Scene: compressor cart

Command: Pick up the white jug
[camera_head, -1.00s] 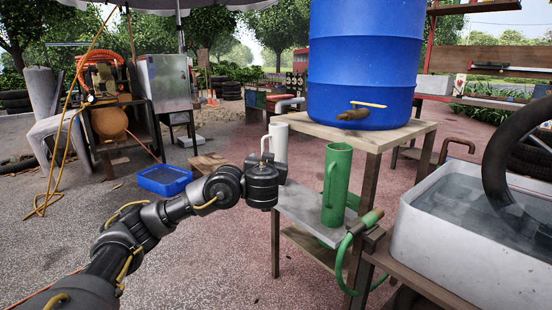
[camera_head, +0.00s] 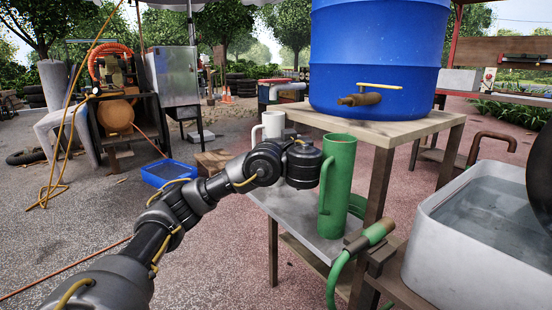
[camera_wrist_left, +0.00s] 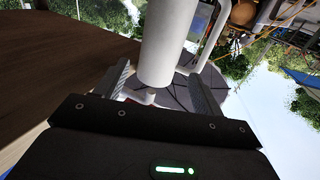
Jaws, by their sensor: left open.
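The white jug (camera_head: 273,125) stands on the low metal shelf below the blue barrel, partly hidden behind my left wrist in the head view. In the left wrist view its white body (camera_wrist_left: 166,40) and side handle (camera_wrist_left: 213,40) fill the upper middle. My left gripper (camera_wrist_left: 159,72) is open, with one finger on each side of the jug's body. I cannot tell whether either finger touches it. In the head view the fingers of my left gripper are hidden by its wrist. My right gripper is not in view.
A tall green jug (camera_head: 338,175) stands close to the right of my left wrist. The blue barrel (camera_head: 380,60) with its tap sits on the wooden stand (camera_head: 415,130) above.

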